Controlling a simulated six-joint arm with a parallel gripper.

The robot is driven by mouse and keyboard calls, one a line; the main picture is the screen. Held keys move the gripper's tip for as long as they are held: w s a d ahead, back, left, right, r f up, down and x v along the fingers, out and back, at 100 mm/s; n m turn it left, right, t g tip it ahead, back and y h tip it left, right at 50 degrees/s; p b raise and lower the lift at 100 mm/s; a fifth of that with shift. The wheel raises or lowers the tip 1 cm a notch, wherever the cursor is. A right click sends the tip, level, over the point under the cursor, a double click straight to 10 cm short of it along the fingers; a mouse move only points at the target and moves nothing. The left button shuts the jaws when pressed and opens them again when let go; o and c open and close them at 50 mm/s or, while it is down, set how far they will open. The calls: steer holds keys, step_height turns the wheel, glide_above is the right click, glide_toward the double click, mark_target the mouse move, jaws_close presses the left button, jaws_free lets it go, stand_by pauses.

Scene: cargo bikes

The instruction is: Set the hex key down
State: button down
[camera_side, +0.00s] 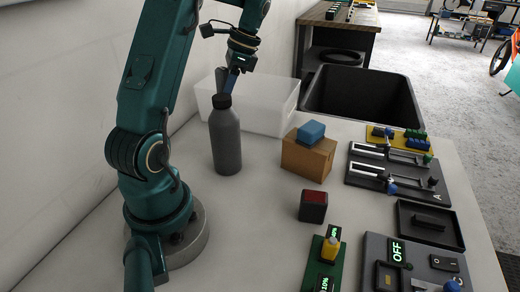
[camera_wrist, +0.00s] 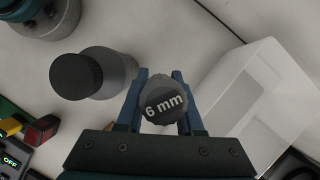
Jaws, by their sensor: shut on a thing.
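The hex key's round grey end, marked "6 mm" (camera_wrist: 163,101), sits between the two blue fingers of my gripper (camera_wrist: 160,76) in the wrist view. The fingers are shut on it, one on each side. Its shaft is hidden behind the marked end. In the side view my gripper (camera_side: 230,80) is high over the table, in line with the top of a dark grey bottle (camera_side: 225,142). The hex key is hard to make out there. In the wrist view the bottle (camera_wrist: 112,72) stands left of the hex key, apart from it.
A translucent white bin (camera_side: 268,104) stands behind the bottle, with a black tub (camera_side: 362,92) beyond it. A blue block (camera_side: 311,132) lies on a cardboard box (camera_side: 308,157). A dark block with a red top (camera_side: 313,206), a black tray (camera_side: 429,225) and switch panels fill the right.

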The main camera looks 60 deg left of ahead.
steer(key=w+d+r+m, duration=0.1)
steer(key=w+d+m, duration=0.2)
steer(key=w+d, duration=0.2)
steer(key=s+d+y, duration=0.1)
steer(key=s+d, duration=0.2)
steer(key=d, duration=1.1)
steer(key=s+d+f, duration=0.2)
steer(key=s+d, duration=0.1)
steer(key=d, duration=0.2)
steer(key=s+d+f, duration=0.3)
steer(key=d, duration=0.3)
steer(key=s+d+f, duration=0.3)
steer(key=s+d, duration=0.1)
steer(key=d, duration=0.1)
steer(key=shift+s+d+f, duration=0.1)
steer(key=shift+d+f, duration=0.05)
steer(key=shift+d, duration=0.05)
steer(key=shift+f+t, duration=0.3)
steer(key=shift+f, duration=1.65)
steer(key=shift+f, duration=0.15)
steer(key=c, duration=0.5)
jaws_free()
steer(key=shift+c, duration=0.2)
